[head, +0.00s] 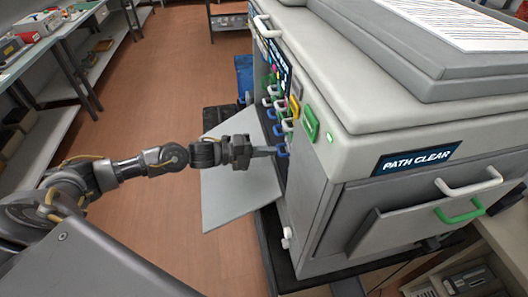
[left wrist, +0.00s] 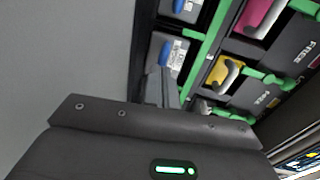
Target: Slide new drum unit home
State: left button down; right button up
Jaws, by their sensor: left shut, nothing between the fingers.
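The printer (head: 325,125) stands at right with its front door (head: 240,195) folded down. Inside its opening are several units with small handles. Blue-handled units, likely drum units, sit lowest; one blue handle (head: 281,150) is right by the tips of my left gripper (head: 268,151). In the left wrist view a dark unit with a blue handle and a label (left wrist: 172,54) sits in its slot just beyond my left fingers (left wrist: 163,88). The fingers are shut with nothing between them. Whether they touch the unit, I cannot tell. My right gripper is out of view.
A magenta cartridge (left wrist: 262,16) and a yellow cartridge (left wrist: 224,70) sit beside green latches. The printer's side panel reads PATH CLEAR (head: 417,158) above a partly open flap (head: 420,218). Shelves (head: 70,75) stand at far left. Wooden floor (head: 165,80) lies clear between.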

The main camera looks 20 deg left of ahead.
pick_arm(q)
jog(key=shift+w+d, duration=0.4)
jog(key=shift+d, duration=0.15)
jog(key=v, duration=0.3)
jog(key=f+v, duration=0.1)
jog(key=v, duration=0.5)
jog(key=shift+f, duration=0.15)
jog(key=shift+f, duration=0.1)
